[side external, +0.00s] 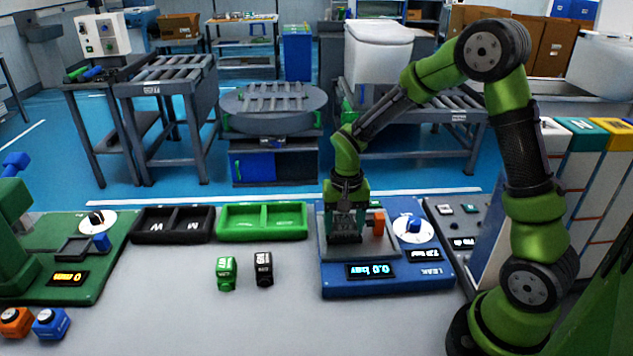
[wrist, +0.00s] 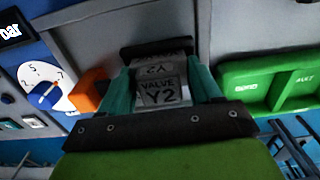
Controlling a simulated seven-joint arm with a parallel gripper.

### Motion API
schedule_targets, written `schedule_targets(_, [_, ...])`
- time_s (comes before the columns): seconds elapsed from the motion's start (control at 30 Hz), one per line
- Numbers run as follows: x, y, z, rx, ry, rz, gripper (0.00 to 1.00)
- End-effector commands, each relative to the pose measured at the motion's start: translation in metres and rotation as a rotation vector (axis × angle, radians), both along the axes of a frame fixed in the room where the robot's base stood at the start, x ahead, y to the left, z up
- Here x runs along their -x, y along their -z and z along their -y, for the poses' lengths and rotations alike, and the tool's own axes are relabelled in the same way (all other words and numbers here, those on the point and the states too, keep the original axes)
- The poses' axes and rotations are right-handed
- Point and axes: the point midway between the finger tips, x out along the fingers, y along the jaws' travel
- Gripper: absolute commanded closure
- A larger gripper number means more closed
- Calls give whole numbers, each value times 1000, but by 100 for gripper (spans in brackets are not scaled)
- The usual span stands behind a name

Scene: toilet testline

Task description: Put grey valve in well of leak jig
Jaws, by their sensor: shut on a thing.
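The leak jig (side external: 425,280) is a blue panel at centre right in the side external view, with a raised grey plate (side external: 389,245), an orange block (side external: 379,223), a lit display and a white dial with a blue knob. My gripper (side external: 346,232) points down over the grey plate. In the wrist view its green fingers (wrist: 160,88) are shut on the grey valve (wrist: 160,93), whose label reads "VALVE Y2". In the side external view the fingers largely hide the valve. The well is hidden too, so I cannot tell whether the valve sits in it.
A two-part green tray (side external: 262,237) and a black tray (side external: 172,240) stand left of the jig. A green valve (side external: 226,273) and a black valve (side external: 264,269) stand on the bench before them. A green station (side external: 95,262) is at far left.

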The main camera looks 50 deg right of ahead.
Motion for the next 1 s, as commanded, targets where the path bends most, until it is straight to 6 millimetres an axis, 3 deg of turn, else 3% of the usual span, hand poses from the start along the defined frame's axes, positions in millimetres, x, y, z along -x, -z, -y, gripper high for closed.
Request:
schedule_targets(0.07, [0,1,0,0,0,0,72])
schedule_targets(0.1, [0,1,0,0,0,0,32])
schedule_targets(0.27, [0,1,0,0,0,0,8])
schedule_targets(0.43, [0,-1,0,-1,0,1,7])
schedule_targets(0.57, [-2,-15,-1,0,0,6,7])
schedule_targets(1.0, [0,-117,0,1,1,6,7])
